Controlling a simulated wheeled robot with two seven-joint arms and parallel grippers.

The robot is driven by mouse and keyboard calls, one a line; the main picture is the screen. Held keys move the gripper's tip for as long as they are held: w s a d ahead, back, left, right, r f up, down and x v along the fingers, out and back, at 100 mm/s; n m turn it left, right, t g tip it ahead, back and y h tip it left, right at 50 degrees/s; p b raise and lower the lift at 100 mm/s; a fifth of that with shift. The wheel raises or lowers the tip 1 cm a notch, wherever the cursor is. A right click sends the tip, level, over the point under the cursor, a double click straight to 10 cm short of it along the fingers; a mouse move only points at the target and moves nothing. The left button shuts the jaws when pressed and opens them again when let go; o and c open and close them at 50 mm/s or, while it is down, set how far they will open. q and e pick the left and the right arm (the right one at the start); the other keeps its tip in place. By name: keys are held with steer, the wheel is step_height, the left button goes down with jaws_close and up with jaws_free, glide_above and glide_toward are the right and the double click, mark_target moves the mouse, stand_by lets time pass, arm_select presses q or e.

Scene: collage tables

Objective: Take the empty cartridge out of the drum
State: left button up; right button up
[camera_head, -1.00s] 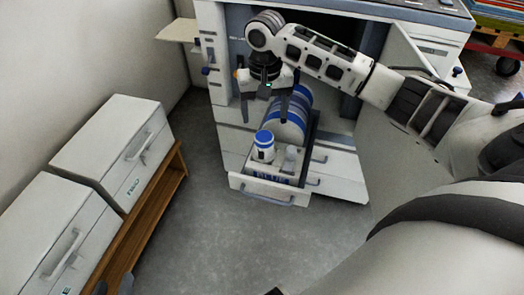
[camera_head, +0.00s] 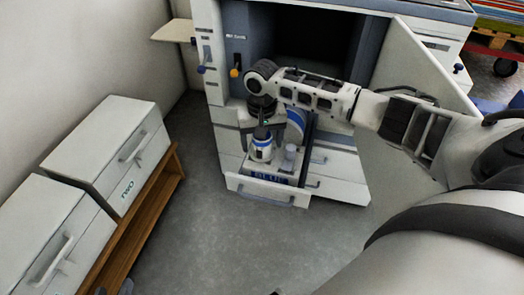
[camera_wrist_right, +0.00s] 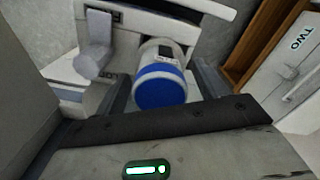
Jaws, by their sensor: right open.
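A white canister with blue bands (camera_head: 261,150) stands upright in the open drawer marked BLUE (camera_head: 268,189). The larger blue-and-white drum (camera_head: 296,124) lies behind it, partly hidden by my right gripper. My right gripper (camera_head: 263,134) points down over the canister and is open. In the right wrist view, the canister's blue top (camera_wrist_right: 160,87) shows between the two open fingers (camera_wrist_right: 165,95); I cannot tell whether they touch it. I cannot tell which part is the empty cartridge. My left gripper is not in view.
A small grey-white post (camera_head: 289,158) stands in the drawer beside the canister; it also shows in the wrist view (camera_wrist_right: 95,42). The machine's open door (camera_head: 400,75) is at the right. White boxes (camera_head: 108,160) stand on a wooden rack at the left. The floor between is clear.

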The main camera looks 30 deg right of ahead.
steer(key=c, duration=1.1)
steer(key=shift+c, duration=0.2)
steer(key=shift+r, duration=0.1)
